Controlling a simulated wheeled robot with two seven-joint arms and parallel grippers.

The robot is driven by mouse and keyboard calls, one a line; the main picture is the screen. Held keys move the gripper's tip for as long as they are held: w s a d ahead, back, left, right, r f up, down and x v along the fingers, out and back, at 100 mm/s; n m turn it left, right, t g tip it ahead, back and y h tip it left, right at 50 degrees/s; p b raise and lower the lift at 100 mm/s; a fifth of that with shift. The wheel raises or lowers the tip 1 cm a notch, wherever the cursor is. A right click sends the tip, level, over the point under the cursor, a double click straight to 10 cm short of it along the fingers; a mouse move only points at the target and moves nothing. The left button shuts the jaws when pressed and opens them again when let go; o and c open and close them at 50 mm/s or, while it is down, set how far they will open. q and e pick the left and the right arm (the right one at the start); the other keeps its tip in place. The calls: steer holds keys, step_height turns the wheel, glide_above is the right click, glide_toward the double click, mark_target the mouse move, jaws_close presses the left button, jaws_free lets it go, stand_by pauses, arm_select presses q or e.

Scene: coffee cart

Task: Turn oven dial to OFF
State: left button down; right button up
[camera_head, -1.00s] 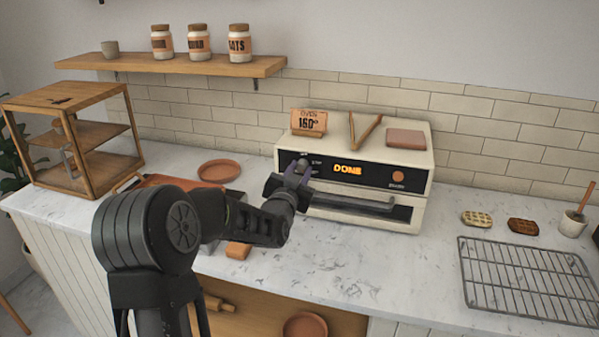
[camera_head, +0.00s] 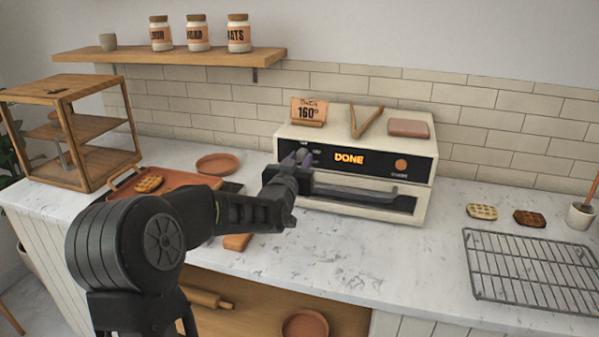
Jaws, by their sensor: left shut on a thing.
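The cream oven (camera_head: 428,200) stands against the tiled wall with a black front panel. Its display (camera_head: 349,159) reads "DONE" in orange. The oven dial (camera_head: 303,154) is a small grey knob at the panel's left end, partly hidden by my gripper. My right gripper is not in view.
The oven's door handle (camera_head: 365,196) runs just below and right of my wrist. A "160°" sign (camera_head: 309,111), tongs (camera_head: 367,121) and a pinkish block (camera_head: 408,128) sit on top. A tray (camera_head: 190,179) with a waffle is left; a wire rack (camera_head: 530,270) is right.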

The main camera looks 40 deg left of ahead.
arm_select(q)
steer(key=n+b, duration=0.9)
steer(key=b, duration=0.3)
steer(key=shift+f, duration=0.15)
steer(key=shift+n+b, duration=0.7)
steer(key=shift+n, duration=0.2)
steer(key=n+b, duration=0.1)
steer(key=n, duration=0.1)
steer(key=shift+n+h+b, duration=0.3)
steer(key=shift+b, duration=0.05)
steer(key=n+b, duration=0.1)
steer(key=n, duration=0.2)
steer(key=shift+r, duration=0.2)
steer(key=n+b, duration=0.1)
steer(key=n, duration=0.3)
steer(key=shift+b, duration=0.35)
steer(key=shift+r+n+b, duration=0.1)
steer(key=shift+n+b, duration=0.3)
steer(key=shift+n, duration=1.5)
steer(key=c, duration=1.1)
jaws_free()
steer(key=shift+h, duration=0.3)
